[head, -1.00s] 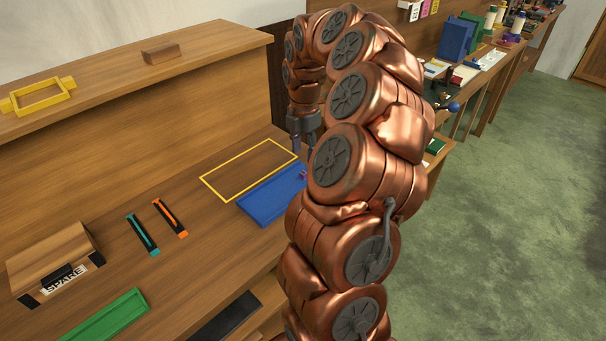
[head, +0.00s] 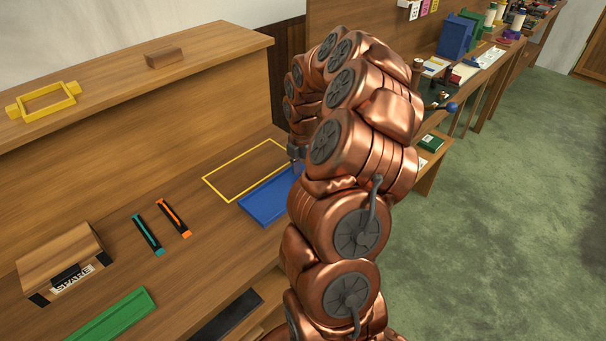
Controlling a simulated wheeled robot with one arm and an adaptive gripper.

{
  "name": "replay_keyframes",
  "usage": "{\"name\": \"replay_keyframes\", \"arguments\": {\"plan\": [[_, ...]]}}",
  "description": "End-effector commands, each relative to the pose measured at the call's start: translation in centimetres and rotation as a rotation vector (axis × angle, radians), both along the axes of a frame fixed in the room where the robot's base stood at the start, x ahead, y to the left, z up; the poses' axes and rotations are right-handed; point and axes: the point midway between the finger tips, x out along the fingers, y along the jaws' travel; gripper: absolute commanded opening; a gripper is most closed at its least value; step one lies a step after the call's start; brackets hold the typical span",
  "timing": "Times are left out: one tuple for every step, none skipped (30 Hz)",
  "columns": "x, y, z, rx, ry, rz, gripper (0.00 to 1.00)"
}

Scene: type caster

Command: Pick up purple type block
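The purple type block cannot be made out now; my copper arm covers the right end of the blue tray (head: 262,203). The visible part of that tray looks empty. Only a small grey part of my gripper (head: 296,151) shows at the arm's left edge, above the tray's far right end. Its fingertips are hidden behind the arm, so I cannot see whether they are open or hold anything.
A yellow outlined rectangle (head: 222,181) lies behind the tray. A teal-and-black strip (head: 148,235), an orange-and-black strip (head: 174,218), a wooden SPARE box (head: 62,258) and a green tray (head: 112,318) are on the bench. A yellow frame (head: 44,101) rests on the upper shelf.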

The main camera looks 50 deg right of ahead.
Motion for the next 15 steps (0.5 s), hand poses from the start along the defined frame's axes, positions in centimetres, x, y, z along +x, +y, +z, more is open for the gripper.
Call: {"name": "replay_keyframes", "arguments": {"plan": [[0.01, 0.00, -0.01, 0.000, 0.000, 0.000, 0.47], [0.01, 0.00, 0.00, 0.000, 0.000, 0.000, 0.46], [0.01, 0.00, 0.00, 0.000, 0.000, 0.000, 0.42], [0.01, 0.00, 0.01, 0.000, 0.000, 0.000, 0.39], [0.01, 0.00, 0.00, 0.000, 0.000, 0.000, 0.35], [0.01, 0.00, 0.02, 0.000, -0.001, 0.000, 0.31], [0.02, 0.00, 0.02, 0.000, -0.001, 0.000, 0.28], [0.01, 0.00, 0.02, 0.000, -0.001, 0.000, 0.25], [0.01, 0.00, 0.02, 0.000, -0.001, 0.000, 0.21], [0.02, 0.01, 0.02, 0.000, -0.001, 0.000, 0.18], [0.02, 0.01, 0.02, 0.000, -0.001, 0.000, 0.15], [0.01, 0.01, 0.02, 0.000, -0.001, 0.000, 0.10], [0.01, 0.01, 0.02, 0.000, -0.001, 0.000, 0.07], [0.02, 0.00, 0.03, 0.000, -0.001, 0.000, 0.04], [0.02, 0.00, 0.03, 0.000, -0.001, 0.000, 0.00]]}}
